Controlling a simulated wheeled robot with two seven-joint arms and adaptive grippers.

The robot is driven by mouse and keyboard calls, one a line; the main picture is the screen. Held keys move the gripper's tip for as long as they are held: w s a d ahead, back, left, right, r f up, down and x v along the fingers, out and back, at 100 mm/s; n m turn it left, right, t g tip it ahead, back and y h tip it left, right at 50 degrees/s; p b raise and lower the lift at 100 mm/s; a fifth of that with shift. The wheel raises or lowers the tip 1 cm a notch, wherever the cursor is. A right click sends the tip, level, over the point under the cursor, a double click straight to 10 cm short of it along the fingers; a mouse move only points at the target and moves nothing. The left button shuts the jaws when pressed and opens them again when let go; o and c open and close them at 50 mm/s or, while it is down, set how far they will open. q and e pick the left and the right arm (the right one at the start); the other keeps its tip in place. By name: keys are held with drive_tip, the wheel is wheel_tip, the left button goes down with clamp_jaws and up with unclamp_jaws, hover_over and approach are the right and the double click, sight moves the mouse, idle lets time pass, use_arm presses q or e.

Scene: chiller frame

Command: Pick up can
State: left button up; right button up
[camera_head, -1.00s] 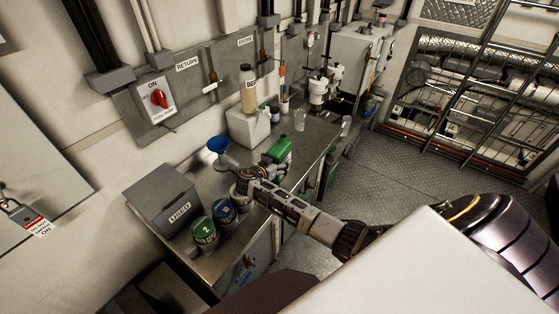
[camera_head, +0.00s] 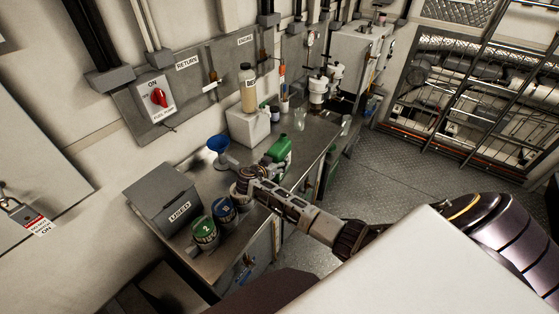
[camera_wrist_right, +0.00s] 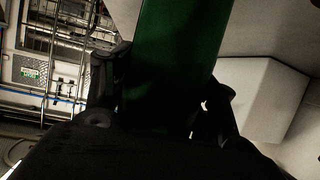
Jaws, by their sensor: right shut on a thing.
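A green can (camera_head: 280,149) with a box-like body is on the metal bench, just beyond my right wrist in the head view. My right gripper (camera_head: 266,160) reaches it from the near side, with its fingers partly hidden by the wrist. In the right wrist view, the dark green can (camera_wrist_right: 175,60) stands between the two dark fingers of the gripper (camera_wrist_right: 165,105), which are shut on it. I cannot tell whether the can's base touches the bench. My left gripper is not in view.
A grey box (camera_head: 165,196), a green-topped tin (camera_head: 203,231), a blue-topped tin (camera_head: 225,211) and a blue funnel (camera_head: 218,144) stand left of my wrist. A white block (camera_head: 247,125) with a bottle (camera_head: 248,92) stands behind. The floor (camera_head: 415,155) at right is clear.

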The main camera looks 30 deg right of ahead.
sight(282, 141)
drive_tip(key=shift+r, duration=0.15)
drive_tip(key=shift+r+b, duration=0.7)
drive_tip(key=shift+r, duration=4.2)
